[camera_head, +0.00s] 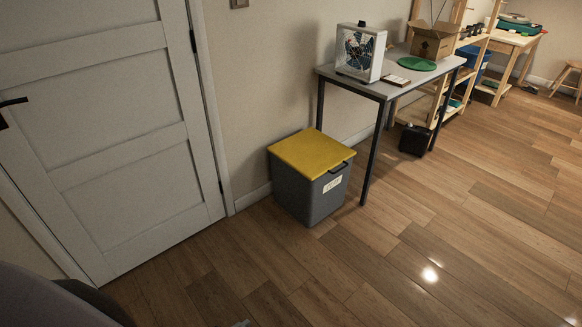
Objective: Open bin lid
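A grey bin (295,193) stands on the wooden floor near the wall, between the door and a table. Its flat yellow lid (312,153) lies shut on top. A black handle (342,167) sits at the lid's front right edge, above a white label (332,184) on the bin's front. The inside of the bin is hidden. Neither of my grippers can be made out.
A white door (105,130) stands shut at the left. A grey table (400,92) with dark legs is right of the bin, bearing a fan box (360,52), a green disc (416,64) and a cardboard box (433,40). The floor (400,270) before the bin is clear.

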